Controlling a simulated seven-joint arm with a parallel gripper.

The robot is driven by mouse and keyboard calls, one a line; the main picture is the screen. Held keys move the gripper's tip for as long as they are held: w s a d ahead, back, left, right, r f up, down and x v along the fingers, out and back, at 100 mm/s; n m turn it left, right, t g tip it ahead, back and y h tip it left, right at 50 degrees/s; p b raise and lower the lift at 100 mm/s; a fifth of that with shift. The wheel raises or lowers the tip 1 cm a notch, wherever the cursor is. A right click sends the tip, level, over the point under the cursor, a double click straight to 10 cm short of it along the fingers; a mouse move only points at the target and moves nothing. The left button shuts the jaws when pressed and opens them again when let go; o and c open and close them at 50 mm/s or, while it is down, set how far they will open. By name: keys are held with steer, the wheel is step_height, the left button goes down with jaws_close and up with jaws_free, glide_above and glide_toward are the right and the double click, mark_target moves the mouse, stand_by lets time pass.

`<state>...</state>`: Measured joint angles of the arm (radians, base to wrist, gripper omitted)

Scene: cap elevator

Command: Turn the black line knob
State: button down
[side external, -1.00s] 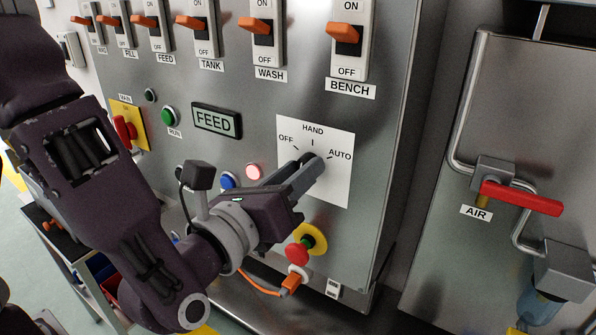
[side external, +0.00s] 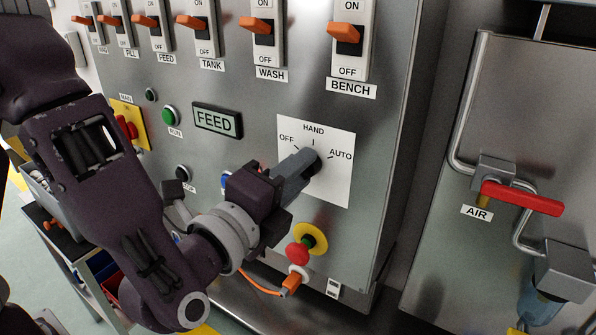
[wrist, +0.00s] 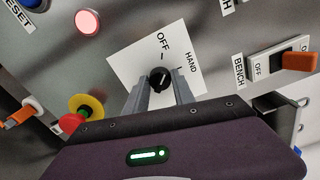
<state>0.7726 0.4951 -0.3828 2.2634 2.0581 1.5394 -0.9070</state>
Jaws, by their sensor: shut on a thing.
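The black line knob (wrist: 160,78) sits on a white square plate (wrist: 125,65) marked OFF, HAND and AUTO on the grey panel. In the wrist view it lies between the two grey fingers of my gripper (wrist: 161,92), which is shut on it. In the side view, my gripper (side external: 303,170) reaches the plate (side external: 335,180) from the lower left. The fingers hide most of the knob there, leaving a dark edge at their tips. I cannot tell for sure which mark the knob's line points to.
A red emergency button on a yellow disc (side external: 318,238) is just below my gripper, with an orange plug (side external: 290,284) under it. Orange-levered switches, including BENCH (side external: 345,34), line the panel above. A red AIR handle (side external: 520,198) is at the right.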

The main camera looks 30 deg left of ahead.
steer(key=shift+n, duration=1.5)
steer(key=c, duration=1.1)
jaws_free()
steer(key=shift+o, duration=0.2)
steer(key=s, duration=0.7)
steer(key=shift+s, duration=0.1)
